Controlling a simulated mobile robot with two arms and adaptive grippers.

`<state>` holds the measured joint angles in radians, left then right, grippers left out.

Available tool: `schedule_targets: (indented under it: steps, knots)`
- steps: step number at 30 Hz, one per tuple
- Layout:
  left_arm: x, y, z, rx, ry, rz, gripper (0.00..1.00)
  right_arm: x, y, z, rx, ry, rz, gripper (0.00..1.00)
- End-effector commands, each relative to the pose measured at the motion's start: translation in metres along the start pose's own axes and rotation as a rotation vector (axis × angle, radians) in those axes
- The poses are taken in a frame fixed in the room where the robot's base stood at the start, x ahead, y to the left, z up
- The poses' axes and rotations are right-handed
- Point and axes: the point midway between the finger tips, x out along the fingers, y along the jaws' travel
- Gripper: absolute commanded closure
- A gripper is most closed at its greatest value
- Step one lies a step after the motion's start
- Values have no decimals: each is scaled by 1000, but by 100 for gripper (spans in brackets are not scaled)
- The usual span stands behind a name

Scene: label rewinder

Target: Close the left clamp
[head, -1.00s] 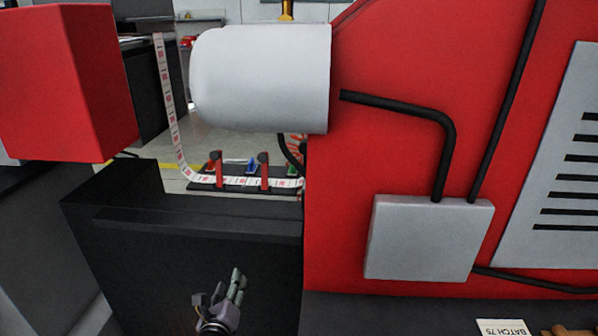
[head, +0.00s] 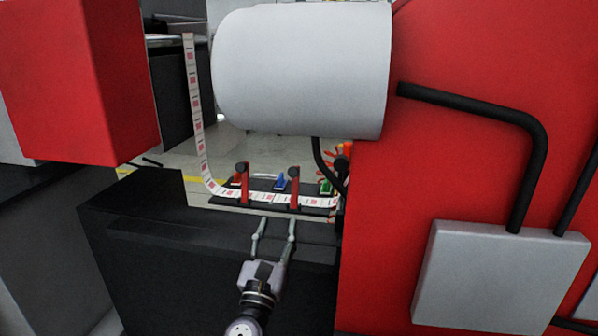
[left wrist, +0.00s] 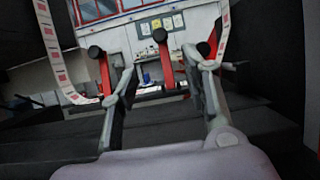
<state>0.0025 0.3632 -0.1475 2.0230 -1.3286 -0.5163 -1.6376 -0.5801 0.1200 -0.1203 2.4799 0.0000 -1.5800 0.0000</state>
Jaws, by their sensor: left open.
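The left clamp (head: 242,184) is a red upright lever with a black knob, standing at the label strip on a dark plate. It also shows at the left in the left wrist view (left wrist: 104,74). A similar second clamp (head: 294,188) stands to its right. The printed label strip (head: 194,95) hangs down and runs along the plate past both. My left gripper (head: 277,224) is open and empty, in front of the plate, its fingers pointing at the clamps. In the left wrist view the second lever (left wrist: 165,62) appears between the fingertips; the left clamp appears outside the left finger.
A white cylinder (head: 300,70) hangs above the clamps. The red machine body (head: 385,230) rises close on the right, with a grey box (head: 495,275) and black pipes. A red block (head: 80,80) is at upper left. The dark ledge (head: 200,235) lies below the plate.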

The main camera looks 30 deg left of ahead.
Motion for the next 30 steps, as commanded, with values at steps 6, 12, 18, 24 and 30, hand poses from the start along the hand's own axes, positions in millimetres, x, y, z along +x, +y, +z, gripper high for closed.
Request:
schedule_targets:
  steps: [6,12,18,24,30]
  knots:
    - [18,0,2,3,-4,1,57,-3,0,-1,0,0,0,60]
    - [60,1,3,2,-4,2,57,-5,0,-2,0,0,0,60]
    - [103,0,1,2,-4,2,57,-4,0,-1,0,0,0,60]
    - [143,0,1,1,-2,1,57,-2,0,0,0,-1,0,60]
    - [167,0,0,1,-1,0,57,0,0,0,0,-1,0,60]
